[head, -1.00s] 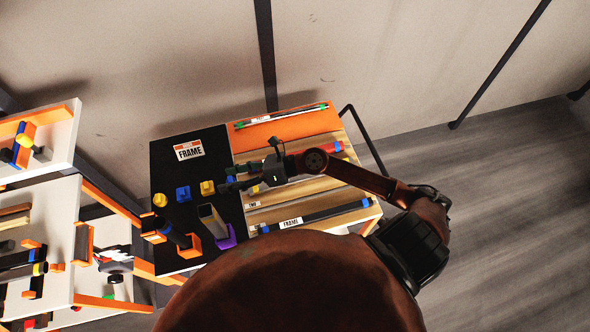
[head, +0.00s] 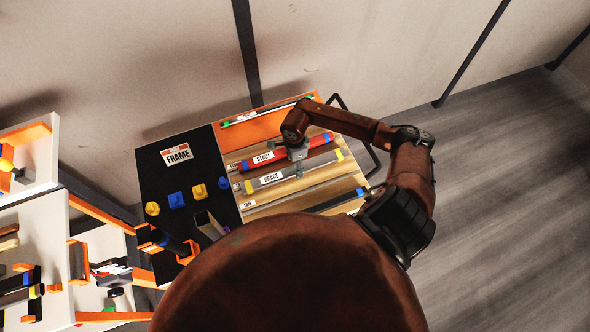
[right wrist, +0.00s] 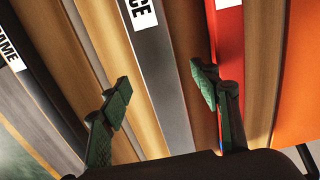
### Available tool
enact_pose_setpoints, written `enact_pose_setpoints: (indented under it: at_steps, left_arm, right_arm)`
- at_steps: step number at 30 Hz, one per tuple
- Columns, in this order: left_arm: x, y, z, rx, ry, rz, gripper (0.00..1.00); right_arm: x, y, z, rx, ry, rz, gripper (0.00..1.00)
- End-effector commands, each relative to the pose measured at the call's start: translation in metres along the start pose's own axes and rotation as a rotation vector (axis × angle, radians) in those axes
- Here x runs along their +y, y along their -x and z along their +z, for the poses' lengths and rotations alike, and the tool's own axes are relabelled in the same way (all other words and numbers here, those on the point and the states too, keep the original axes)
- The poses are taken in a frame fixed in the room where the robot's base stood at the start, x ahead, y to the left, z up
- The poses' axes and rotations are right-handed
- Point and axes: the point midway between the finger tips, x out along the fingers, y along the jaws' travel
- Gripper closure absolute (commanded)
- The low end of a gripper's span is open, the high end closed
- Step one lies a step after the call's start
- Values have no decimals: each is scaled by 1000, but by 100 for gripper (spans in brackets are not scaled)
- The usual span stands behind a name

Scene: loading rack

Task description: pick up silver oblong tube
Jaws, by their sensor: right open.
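The silver oblong tube (head: 321,163) is a grey bar with yellow ends and a white "BRACE" label, lying in a slot of the wooden rack. My right gripper (head: 299,170) is over the middle of it, pointing down, and hides a short stretch of it in the head view. In the right wrist view the grey tube (right wrist: 158,75) runs between the two spread green-padded fingers of the right gripper (right wrist: 160,78). The gripper is open and empty. How far the fingertips are above the tube is hard to tell. My left gripper is not in view.
A red "STRUT" tube (head: 318,140) with blue ends lies just behind, close to one finger in the right wrist view. A dark tube (head: 338,201) lies in front. The black panel (head: 160,182) at left holds yellow and blue pieces. White shelves (head: 40,230) stand further left.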

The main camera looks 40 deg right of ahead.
Motion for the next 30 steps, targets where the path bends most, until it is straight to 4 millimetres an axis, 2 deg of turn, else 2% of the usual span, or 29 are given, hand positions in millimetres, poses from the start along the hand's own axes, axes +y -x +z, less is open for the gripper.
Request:
enact_pose_setpoints:
  at_steps: [6,14,30]
  left_arm:
    - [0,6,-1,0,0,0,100]
    - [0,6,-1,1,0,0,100]
    - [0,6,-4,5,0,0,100]
  right_arm:
    - [0,-26,0,-2,-3,1,44]
    - [1,-29,-1,-2,-3,0,44]
    - [1,-29,-1,-2,-4,0,80]
